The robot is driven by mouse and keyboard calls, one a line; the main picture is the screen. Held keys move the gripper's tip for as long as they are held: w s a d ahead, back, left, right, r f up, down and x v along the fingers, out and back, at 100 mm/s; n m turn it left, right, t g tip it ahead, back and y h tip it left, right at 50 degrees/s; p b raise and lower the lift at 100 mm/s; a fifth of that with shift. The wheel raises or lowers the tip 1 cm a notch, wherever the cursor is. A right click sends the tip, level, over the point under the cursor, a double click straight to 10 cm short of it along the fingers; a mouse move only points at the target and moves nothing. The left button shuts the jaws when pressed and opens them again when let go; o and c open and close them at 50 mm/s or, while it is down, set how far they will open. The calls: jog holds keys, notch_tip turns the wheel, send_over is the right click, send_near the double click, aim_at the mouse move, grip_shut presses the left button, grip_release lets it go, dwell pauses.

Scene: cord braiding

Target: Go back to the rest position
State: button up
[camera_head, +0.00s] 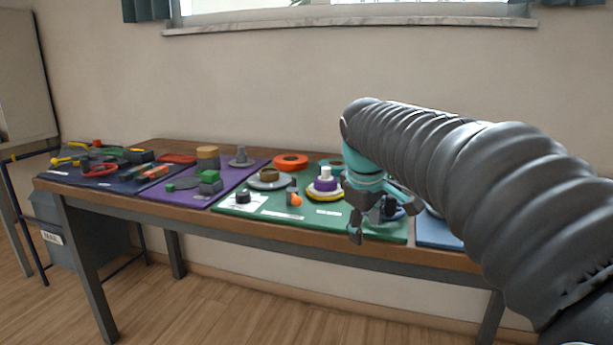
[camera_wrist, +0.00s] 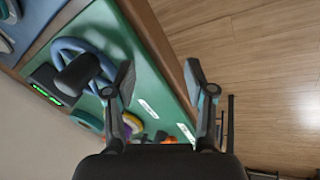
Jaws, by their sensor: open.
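My gripper (camera_head: 384,217) is open and empty, in front of the right part of the green mat (camera_head: 262,208) near the table's front edge. In the wrist view my gripper (camera_wrist: 163,82) has its two fingers spread, with the table edge and floor between them. A dark cylinder-like part on a blue ring (camera_wrist: 70,48) lies on the mat beside one finger; the fingers do not hold it. In the head view my arm hides the right end of the table.
The wooden table (camera_head: 120,205) holds a purple mat (camera_head: 222,178) and a dark blue mat (camera_head: 62,178) with several tools and parts. An orange ring (camera_head: 290,160) lies at the back. A grey bin (camera_head: 75,235) stands at left. The floor in front is clear.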

jog(key=s+d+f+m, duration=0.1)
jog(key=s+f+m, duration=0.2)
jog(key=s, duration=0.5)
jog(key=s+d+f+m+t+y, duration=0.1)
jog(key=s+d+f+m, duration=0.1)
jog(key=s+f, duration=0.3)
jog(key=s+d+f+m, duration=0.1)
jog(key=s+f+m, duration=0.3)
jog(key=s, duration=0.8)
jog(key=shift+d+f+t, duration=0.15)
jog(key=shift+f+t, duration=0.15)
jog(key=shift+t, duration=0.1)
